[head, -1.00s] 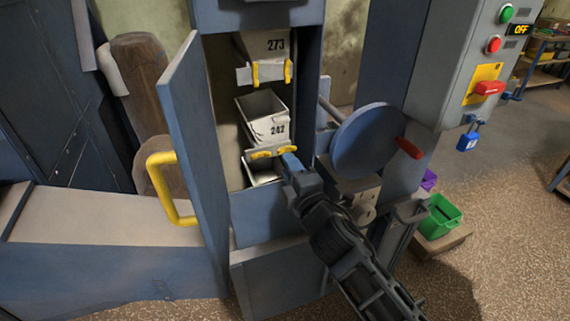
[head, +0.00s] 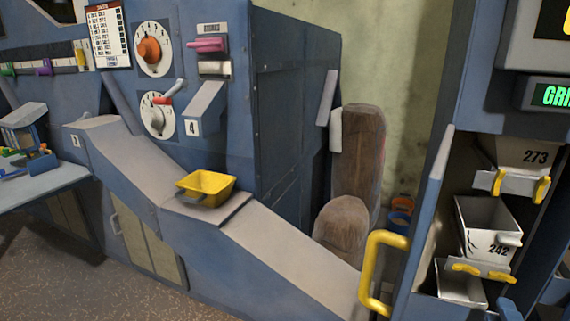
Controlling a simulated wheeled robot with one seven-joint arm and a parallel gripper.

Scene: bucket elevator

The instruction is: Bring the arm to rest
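My gripper is barely in view, if at all. A small blue shape at the bottom edge of the head view, just below the lowest bucket (head: 458,287), may be its tip. Its fingers and the rest of my arm do not show. The elevator opening at the right holds bucket 273 (head: 522,156) at the top and bucket 242 (head: 488,217) below it, tilted and marked with a dark crack. Yellow clips (head: 482,270) sit just above the lowest bucket. The blue door (head: 428,230) with its yellow handle (head: 377,270) stands open.
A yellow tray (head: 206,187) sits on the sloping chute (head: 290,246). Dials (head: 152,49) and a lever are on the blue machine behind. Brown sacks (head: 360,160) stand beside the door. A workbench (head: 40,186) is at the left. Open floor (head: 50,280) lies at the lower left.

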